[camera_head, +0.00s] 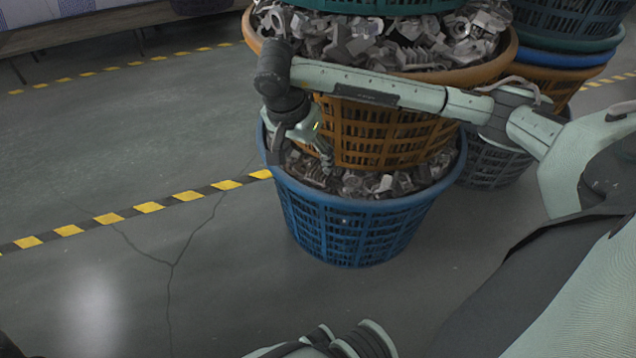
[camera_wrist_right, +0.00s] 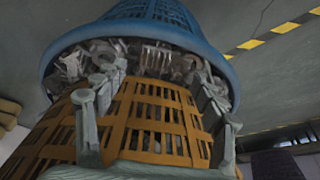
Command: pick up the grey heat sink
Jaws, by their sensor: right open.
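A grey finned piece that looks like the heat sink (camera_wrist_right: 156,58) lies among grey metal parts in the blue basket (camera_wrist_right: 190,38), seen in the right wrist view. It sits between my right gripper's fingers in that picture, beyond their tips. In the head view I cannot single it out. My right gripper (camera_head: 326,162) points down over the left part of the blue basket (camera_head: 345,235), beside the orange basket (camera_head: 380,150). Its two fingers (camera_wrist_right: 155,80) are spread apart with nothing held between them.
The orange basket stands over the back of the blue one, leaving a front crescent of parts open. More stacked baskets (camera_head: 565,70) stand at the right. A yellow-black floor line (camera_head: 148,207) runs left; the floor there is clear.

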